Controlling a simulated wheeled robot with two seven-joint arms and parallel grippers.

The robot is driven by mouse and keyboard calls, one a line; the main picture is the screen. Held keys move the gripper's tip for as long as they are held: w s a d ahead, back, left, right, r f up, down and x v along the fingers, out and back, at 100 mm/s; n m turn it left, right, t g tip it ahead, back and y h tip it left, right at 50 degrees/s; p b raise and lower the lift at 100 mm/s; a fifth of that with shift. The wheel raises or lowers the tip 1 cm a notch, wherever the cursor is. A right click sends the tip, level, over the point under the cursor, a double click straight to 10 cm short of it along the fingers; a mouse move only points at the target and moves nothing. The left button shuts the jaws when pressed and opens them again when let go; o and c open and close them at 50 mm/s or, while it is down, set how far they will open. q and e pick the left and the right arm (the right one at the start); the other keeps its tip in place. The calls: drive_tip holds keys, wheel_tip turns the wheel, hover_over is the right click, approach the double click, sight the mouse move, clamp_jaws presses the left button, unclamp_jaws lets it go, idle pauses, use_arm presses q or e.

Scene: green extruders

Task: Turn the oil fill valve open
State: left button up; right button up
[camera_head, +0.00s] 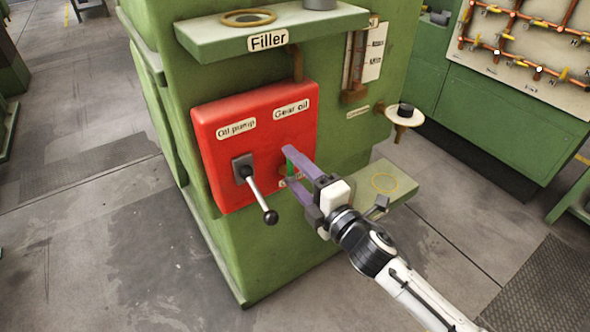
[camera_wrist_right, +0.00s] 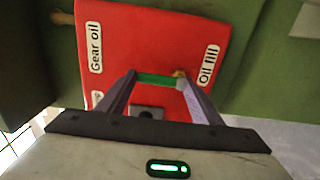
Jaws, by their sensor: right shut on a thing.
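A red panel (camera_head: 222,130) on the green machine carries labels reading Oil pump, Gear oil and a third, partly hidden by my gripper. In the right wrist view that label reads Oil fill (camera_wrist_right: 208,65). The oil fill valve's green handle (camera_head: 290,156) sits between the purple fingers of my right gripper (camera_head: 288,168). In the right wrist view the green handle (camera_wrist_right: 157,79) spans the gap between the fingertips, and the gripper is shut on it. Part of the valve body is hidden by the fingers. My left gripper is not in view.
A lever with a black knob (camera_head: 270,216) sticks out from the panel, left of my right gripper. The Filler shelf (camera_head: 220,42) juts out above. The floor in front is clear.

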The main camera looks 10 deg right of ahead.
drive_tip(key=o, duration=1.5)
drive_tip(key=shift+b+v, duration=0.3)
drive_tip(key=shift+v, duration=4.85)
